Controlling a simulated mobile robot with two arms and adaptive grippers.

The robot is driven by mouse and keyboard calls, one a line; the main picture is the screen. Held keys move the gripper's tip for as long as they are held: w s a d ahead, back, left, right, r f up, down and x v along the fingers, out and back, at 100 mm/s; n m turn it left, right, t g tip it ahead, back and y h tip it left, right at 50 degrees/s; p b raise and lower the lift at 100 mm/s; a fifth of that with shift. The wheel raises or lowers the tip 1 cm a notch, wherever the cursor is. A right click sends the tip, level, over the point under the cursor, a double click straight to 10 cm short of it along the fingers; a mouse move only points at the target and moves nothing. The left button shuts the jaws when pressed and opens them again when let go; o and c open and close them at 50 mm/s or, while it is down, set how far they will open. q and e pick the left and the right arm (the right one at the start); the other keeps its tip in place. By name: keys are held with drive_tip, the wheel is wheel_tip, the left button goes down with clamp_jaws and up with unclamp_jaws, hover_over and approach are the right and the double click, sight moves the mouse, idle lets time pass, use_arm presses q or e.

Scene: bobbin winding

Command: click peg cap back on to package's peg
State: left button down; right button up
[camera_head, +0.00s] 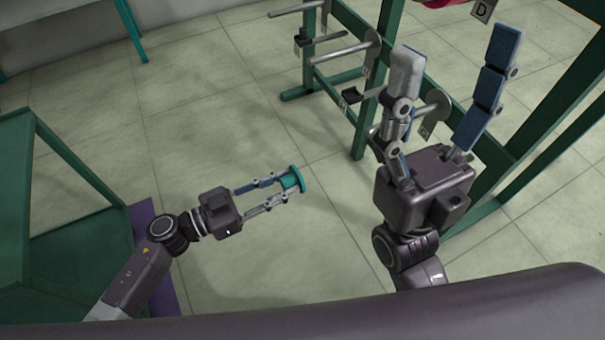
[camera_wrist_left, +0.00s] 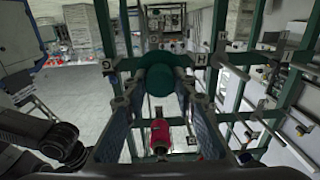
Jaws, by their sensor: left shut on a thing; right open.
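The teal peg cap (camera_head: 293,180) is a flanged disc held at the fingertips of my left gripper (camera_head: 281,189), which is shut on it above open floor. In the left wrist view the cap (camera_wrist_left: 160,80) shows dark green between the two fingers. My right gripper (camera_head: 457,55) is open and empty, its fingers pointing up in front of the rack. A red object (camera_head: 440,3) is cut off at the top edge by the label D. A red object (camera_wrist_left: 160,136) also shows between the fingers in the left wrist view; I cannot tell its peg.
A green rack (camera_head: 345,75) with several grey pegs (camera_head: 340,52) and round plates stands at the top middle, with green posts (camera_head: 570,110) at right. A green-framed table (camera_head: 75,165) is at left. The tiled floor between is clear.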

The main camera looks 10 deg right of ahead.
use_arm(q)
drive_tip(key=a+r+n+t+y, duration=0.5)
drive_tip(key=a+r+t, duration=0.15)
drive_tip(key=r, duration=0.45)
drive_tip(key=a+r+n+t+y, duration=0.2)
drive_tip(key=a+n+y, duration=0.2)
drive_tip(key=a+y, duration=0.2)
drive_tip(key=a+r+n+t+y, duration=0.2)
drive_tip(key=a+n+t+y, duration=0.1)
drive_tip(key=a+n+y, duration=0.1)
drive_tip(key=shift+a+n+y, duration=0.4)
drive_tip(key=shift+a+y, duration=0.5)
drive_tip(key=shift+a, duration=0.35)
